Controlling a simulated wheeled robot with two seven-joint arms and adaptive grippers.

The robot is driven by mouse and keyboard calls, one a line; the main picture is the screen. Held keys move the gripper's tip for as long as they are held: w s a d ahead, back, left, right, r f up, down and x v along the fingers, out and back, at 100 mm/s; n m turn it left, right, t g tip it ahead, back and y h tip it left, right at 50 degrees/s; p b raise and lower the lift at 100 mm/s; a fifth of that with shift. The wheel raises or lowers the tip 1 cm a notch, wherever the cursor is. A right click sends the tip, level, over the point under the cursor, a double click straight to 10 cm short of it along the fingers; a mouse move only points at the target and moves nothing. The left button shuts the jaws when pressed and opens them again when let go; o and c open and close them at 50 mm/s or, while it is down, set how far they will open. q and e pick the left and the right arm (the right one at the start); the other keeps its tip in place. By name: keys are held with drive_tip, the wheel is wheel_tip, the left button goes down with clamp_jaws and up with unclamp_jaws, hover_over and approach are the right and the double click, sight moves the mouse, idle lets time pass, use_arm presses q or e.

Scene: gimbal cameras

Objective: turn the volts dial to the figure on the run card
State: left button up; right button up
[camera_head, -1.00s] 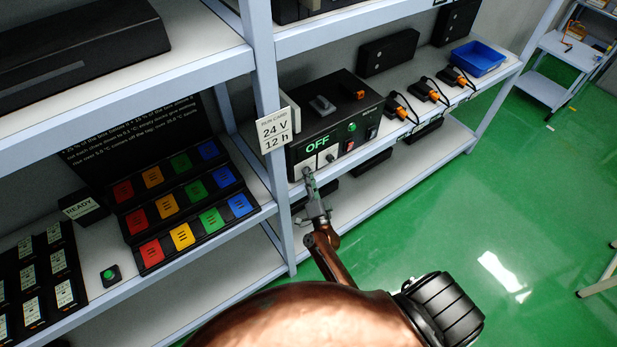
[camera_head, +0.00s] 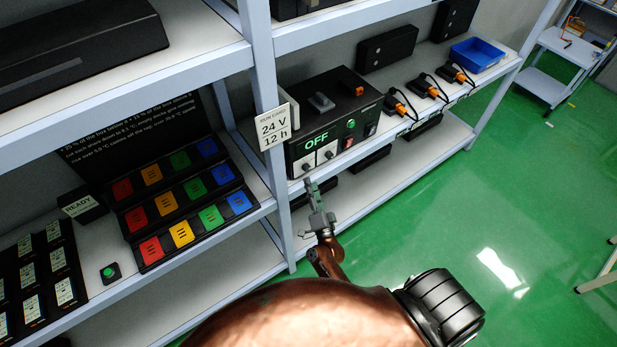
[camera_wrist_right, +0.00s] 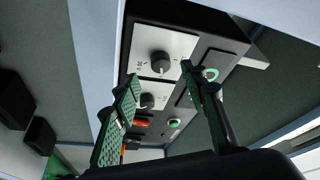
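The run card (camera_head: 273,128) on the shelf post reads 24 V, 12 h. Behind it stands a black power box (camera_head: 352,104) whose green display reads OFF. Two dark knobs on pale plates sit below the display: a left dial (camera_head: 306,169) and a right dial (camera_head: 329,155). In the right wrist view a larger-looking dial (camera_wrist_right: 161,62) and another dial (camera_wrist_right: 147,101) show; their labels are too small to read surely. My right gripper (camera_head: 308,184) is just below and in front of the left dial, apart from it. Its fingers (camera_wrist_right: 160,95) are open and empty. My left gripper is out of view.
A shelf post (camera_head: 267,60) stands close left of the box. A red switch (camera_head: 348,143) and green lamp (camera_head: 351,124) are on its front. Coloured blocks (camera_head: 182,234) fill a rack at left.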

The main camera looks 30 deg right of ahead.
drive_tip(key=v, duration=0.6)
drive_tip(key=shift+s+f, duration=0.1)
drive_tip(key=shift+s, duration=0.05)
drive_tip(key=s+a+f+n+g+y+b, duration=0.2)
drive_tip(key=s+f+n+g, duration=0.15)
drive_tip(key=f, duration=0.85)
drive_tip(key=s+a+f+n+g+y+b, duration=0.1)
drive_tip(key=s+a+f+n+g+y, duration=0.2)
drive_tip(key=f, duration=0.9)
drive_tip(key=s+f+n+g+y+b, duration=0.1)
drive_tip(key=s+f+n+b, duration=0.3)
drive_tip(key=f, duration=0.8)
drive_tip(key=s+d+f+n+g, duration=0.1)
drive_tip(key=s+f+n+g, duration=0.4)
drive_tip(key=s+f, duration=1.3)
drive_tip(key=s+d+f+n+g+b, duration=0.1)
drive_tip(key=s+d+f+g, duration=0.1)
drive_tip(key=s, duration=0.7)
drive_tip(key=s+d+f+g+b, duration=0.1)
drive_tip(key=s+d+f+g, duration=0.1)
drive_tip(key=s, duration=0.7)
drive_tip(key=shift+f+n+g+h, duration=0.35)
drive_tip(key=shift+f+g+h, duration=0.05)
drive_tip(key=shift+f+g, duration=0.4)
drive_tip(key=shift+s+d, duration=0.1)
drive_tip(key=shift+s, duration=0.05)
